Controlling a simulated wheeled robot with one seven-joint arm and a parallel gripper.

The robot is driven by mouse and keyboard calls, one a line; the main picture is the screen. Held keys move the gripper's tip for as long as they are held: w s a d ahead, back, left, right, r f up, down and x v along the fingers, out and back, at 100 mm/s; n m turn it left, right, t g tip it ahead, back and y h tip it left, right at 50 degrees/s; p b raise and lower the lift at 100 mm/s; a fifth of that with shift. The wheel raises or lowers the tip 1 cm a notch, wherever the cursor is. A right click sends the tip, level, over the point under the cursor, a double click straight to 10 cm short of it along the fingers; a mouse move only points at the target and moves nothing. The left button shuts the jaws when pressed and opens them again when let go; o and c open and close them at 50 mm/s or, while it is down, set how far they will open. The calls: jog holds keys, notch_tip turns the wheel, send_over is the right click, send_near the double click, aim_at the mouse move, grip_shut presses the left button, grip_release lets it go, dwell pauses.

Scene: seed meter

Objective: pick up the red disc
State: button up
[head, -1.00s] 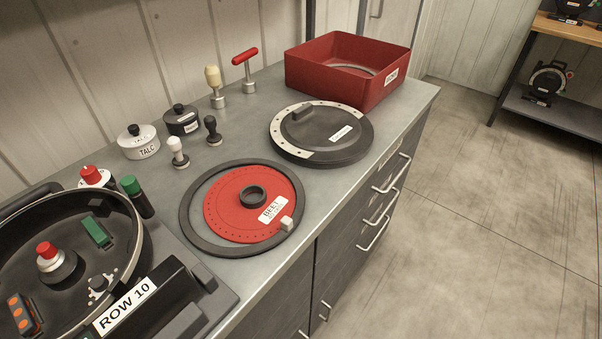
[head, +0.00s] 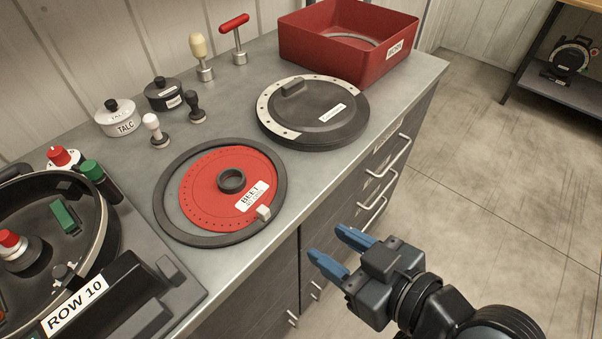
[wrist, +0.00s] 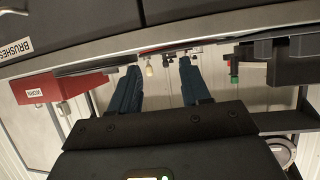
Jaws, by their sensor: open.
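The red disc (head: 218,194), labelled BEET, lies flat on the grey counter inside a dark ring (head: 170,222). It has a black hub (head: 231,180) at its middle and a small pale block (head: 263,213) by its lower right edge. My gripper (head: 332,252) is open and empty, in front of the counter's edge to the lower right of the disc.
A round dark lidded plate (head: 335,122) and a red bin (head: 300,40) stand behind the disc. Knobbed tools and two pots, one a white TALC pot (head: 118,122), stand at the back left. The ROW 10 unit (head: 130,290) fills the left. Open floor lies right.

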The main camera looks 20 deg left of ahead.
jog(key=n+g+y, duration=0.1)
jog(key=n+g, duration=0.1)
send_near(267, 213)
jog(key=shift+p+x, duration=0.3)
jog(key=shift+x, duration=1.85)
jog(key=shift+p+x, duration=0.5)
jog(key=shift+x, duration=1.75)
jog(key=shift+c, duration=0.5)
grip_shut()
